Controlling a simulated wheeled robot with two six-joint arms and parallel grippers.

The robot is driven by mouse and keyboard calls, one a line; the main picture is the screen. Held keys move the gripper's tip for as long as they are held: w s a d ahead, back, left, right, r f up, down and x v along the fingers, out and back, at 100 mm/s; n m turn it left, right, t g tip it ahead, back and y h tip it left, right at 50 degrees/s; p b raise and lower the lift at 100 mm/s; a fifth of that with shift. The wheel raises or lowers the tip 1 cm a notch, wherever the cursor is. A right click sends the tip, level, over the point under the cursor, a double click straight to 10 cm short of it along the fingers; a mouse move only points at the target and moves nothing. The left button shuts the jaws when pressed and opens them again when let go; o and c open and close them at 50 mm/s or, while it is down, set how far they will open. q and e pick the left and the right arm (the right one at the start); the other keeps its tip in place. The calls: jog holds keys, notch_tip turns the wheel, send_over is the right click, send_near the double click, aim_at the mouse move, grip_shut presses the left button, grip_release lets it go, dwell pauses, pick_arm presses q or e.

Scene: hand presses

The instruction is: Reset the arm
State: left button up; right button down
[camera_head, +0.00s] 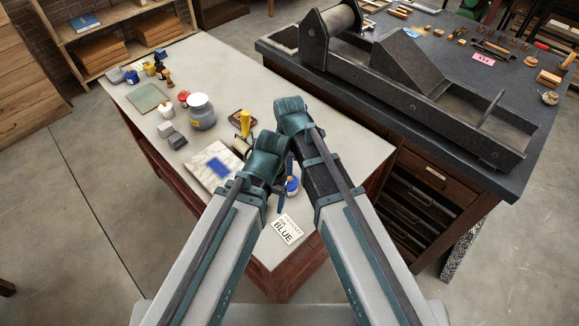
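My two arms rise from the bottom edge and come close together over the light-topped table (130,98). The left arm's bent joint lies lower and to the left of the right arm's. My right gripper (282,199) seems to be the small dark part between the two arms, beside a blue-labelled jar (292,187). It is small and partly covered, so its opening cannot be made out. My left gripper is hidden behind its own arm. I see nothing held.
A white card marked BLUE (287,229), a marble slab (213,164), a yellow-handled tool (245,122), and a grey lidded jar (201,111) lie near the arms. A big dark press (420,95) stands on the dark bench (497,185) at right.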

notch_tip(320, 180, up, 5)
jog(key=p, duration=0.4)
jog(key=shift+f, duration=0.1)
dwell(0.6)
jog(key=s+d+m, duration=0.3)
jog(key=d+m, duration=0.6)
jog(key=s+d+m, duration=0.3)
jog(key=d+m, duration=0.5)
jog(key=m, duration=0.1)
jog(key=s+a+n+h, duration=0.1)
jog(key=s+a+n, duration=0.2)
jog(key=s+a, duration=0.3)
jog(key=a, duration=0.5)
jog(key=shift+n, duration=0.4)
